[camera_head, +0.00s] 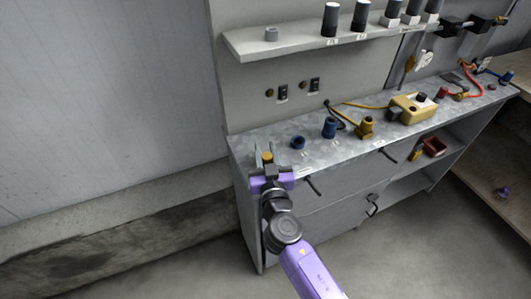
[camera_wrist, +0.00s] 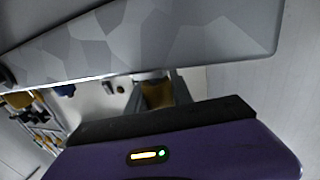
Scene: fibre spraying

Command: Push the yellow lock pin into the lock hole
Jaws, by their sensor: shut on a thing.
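My gripper (camera_head: 266,157) is at the left front corner of the metal-topped bench, its fingers pointing at the back panel. It is shut on a yellow piece (camera_head: 267,159), which looks like the yellow lock pin. The wrist view also shows the yellow piece (camera_wrist: 157,95) between the grey fingers, partly hidden by the dark gripper body. I cannot make out the lock hole for certain, or whether the pin touches anything.
The bench top (camera_head: 310,157) carries a blue ring (camera_head: 298,142), a blue cylinder (camera_head: 329,128), a yellow fitting (camera_head: 366,127) and a yellow box (camera_head: 408,109). Black handles (camera_head: 312,186) stick out in front. A shelf (camera_head: 290,47) with dark cylinders hangs above. Floor at left is clear.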

